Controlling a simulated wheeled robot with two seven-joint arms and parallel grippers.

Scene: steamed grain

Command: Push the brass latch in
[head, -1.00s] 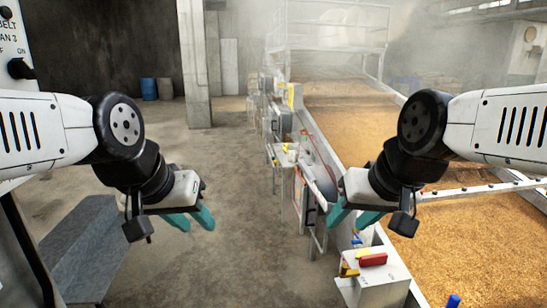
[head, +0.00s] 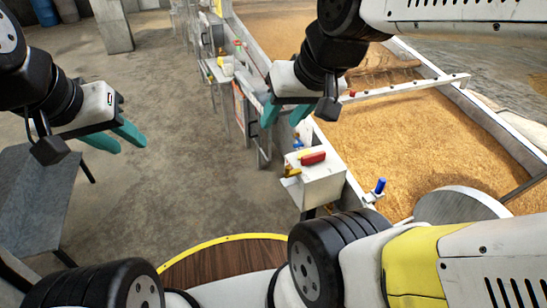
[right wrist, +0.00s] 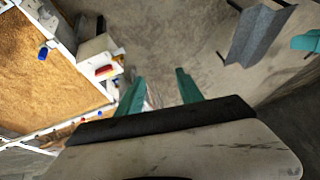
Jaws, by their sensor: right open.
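A white box (head: 316,181) stands at the edge of the grain bed, with a red handle (head: 312,158) on top. A small brass-yellow part (head: 292,173) sticks out of its left side; it looks like the latch, but its exact position is too small to tell. The box also shows in the right wrist view (right wrist: 97,48). My right gripper (head: 285,112) is open and empty, above and beyond the box in the head view. My left gripper (head: 115,137) is open and empty over the floor at left, well away from the box.
The grain bed (head: 430,150) fills the right, with a metal rail (head: 420,86) across it. A blue knob (head: 379,186) stands by the box. A grey bench (head: 35,205) is at left. The floor (head: 170,185) between is clear.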

